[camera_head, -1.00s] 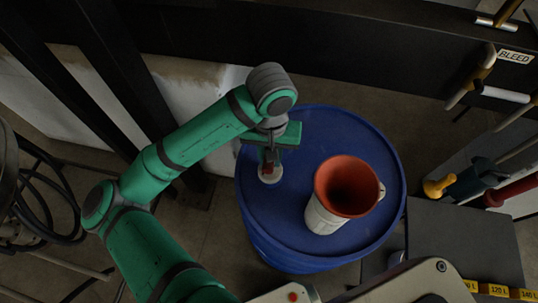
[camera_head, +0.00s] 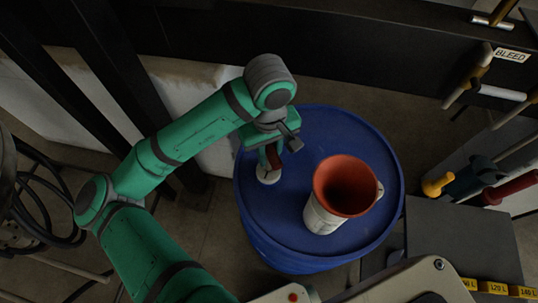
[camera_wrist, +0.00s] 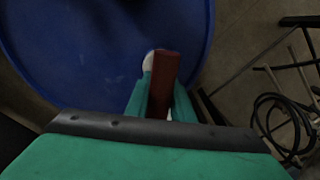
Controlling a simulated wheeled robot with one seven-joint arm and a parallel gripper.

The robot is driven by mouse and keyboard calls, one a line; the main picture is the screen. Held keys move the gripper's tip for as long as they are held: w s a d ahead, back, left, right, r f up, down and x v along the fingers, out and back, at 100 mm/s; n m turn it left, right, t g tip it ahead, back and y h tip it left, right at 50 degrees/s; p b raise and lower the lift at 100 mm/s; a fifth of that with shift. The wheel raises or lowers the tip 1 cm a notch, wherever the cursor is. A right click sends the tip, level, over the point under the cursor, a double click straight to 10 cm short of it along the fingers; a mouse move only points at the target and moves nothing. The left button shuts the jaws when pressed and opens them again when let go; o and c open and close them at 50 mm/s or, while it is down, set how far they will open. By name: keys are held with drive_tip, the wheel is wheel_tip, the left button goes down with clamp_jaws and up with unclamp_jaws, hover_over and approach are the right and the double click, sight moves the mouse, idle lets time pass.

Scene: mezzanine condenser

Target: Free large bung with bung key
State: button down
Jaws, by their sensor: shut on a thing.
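A blue drum (camera_head: 330,125) stands upright in the middle of the head view; its top also shows in the wrist view (camera_wrist: 70,40). A pale round bung (camera_head: 267,176) sits at the left of the drum top, and part of it shows in the wrist view (camera_wrist: 148,61). My gripper (camera_head: 270,161) is over this bung, its teal fingers shut on the red bung key (camera_wrist: 163,80). The key's red handle also shows between the fingers in the head view (camera_head: 274,158). The key's lower end is hidden, so I cannot tell how it sits in the bung.
A white jug with an orange-red funnel-like mouth (camera_head: 346,187) stands on the drum, right of my gripper. Valve handles and a BLEED label (camera_head: 513,55) are at the right. A dark post (camera_head: 130,90) and black hoses (camera_head: 45,200) are at the left.

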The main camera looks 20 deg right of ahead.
sight(269, 146)
drive_tip(key=shift+r, duration=1.6)
